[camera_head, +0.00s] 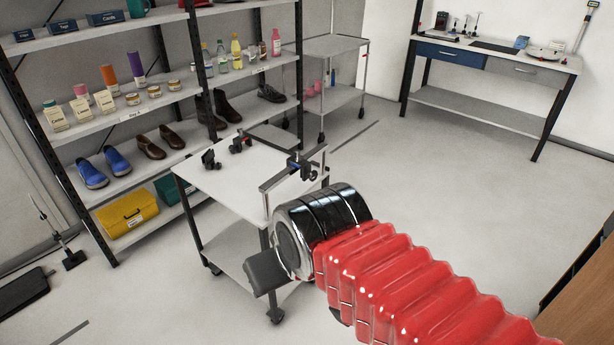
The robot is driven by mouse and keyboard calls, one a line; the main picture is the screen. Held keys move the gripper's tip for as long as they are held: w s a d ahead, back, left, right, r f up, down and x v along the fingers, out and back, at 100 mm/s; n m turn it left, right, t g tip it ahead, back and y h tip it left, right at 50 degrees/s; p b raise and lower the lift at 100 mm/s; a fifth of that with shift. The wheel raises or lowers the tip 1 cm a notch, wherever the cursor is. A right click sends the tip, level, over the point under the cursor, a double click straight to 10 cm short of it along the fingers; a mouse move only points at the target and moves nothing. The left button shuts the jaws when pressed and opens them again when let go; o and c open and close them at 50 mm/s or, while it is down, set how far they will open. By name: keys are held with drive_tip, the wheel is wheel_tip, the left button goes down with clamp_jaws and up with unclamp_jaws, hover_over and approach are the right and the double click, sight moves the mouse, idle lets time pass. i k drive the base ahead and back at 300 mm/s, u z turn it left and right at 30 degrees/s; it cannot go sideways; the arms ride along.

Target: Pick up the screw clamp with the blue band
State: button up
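A dark screw clamp (300,163) with a small blue part is near the right edge of the white cart top (230,190), seen just behind the cart's raised grey handle bar. Two more dark clamps are on the cart: one with red parts (240,144) at the back and one (210,160) at the left, its band colour unclear. My gripper (266,272) is in front of the cart's near side, apart from the clamps in the picture. Only one grey finger shows; the black wrist hides the rest, so its opening and any contents are hidden.
The cart's grey handle (290,172) rises along its right front edge. A shelving unit (130,117) with shoes, bottles and boxes stands behind it. A wheeled rack (335,98) and a workbench (500,57) stand farther back.

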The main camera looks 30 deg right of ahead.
sight(297, 161)
drive_tip(key=k, duration=0.15)
drive_tip(key=z, duration=0.9)
drive_tip(key=i, duration=1.05)
drive_tip(key=u, duration=1.5)
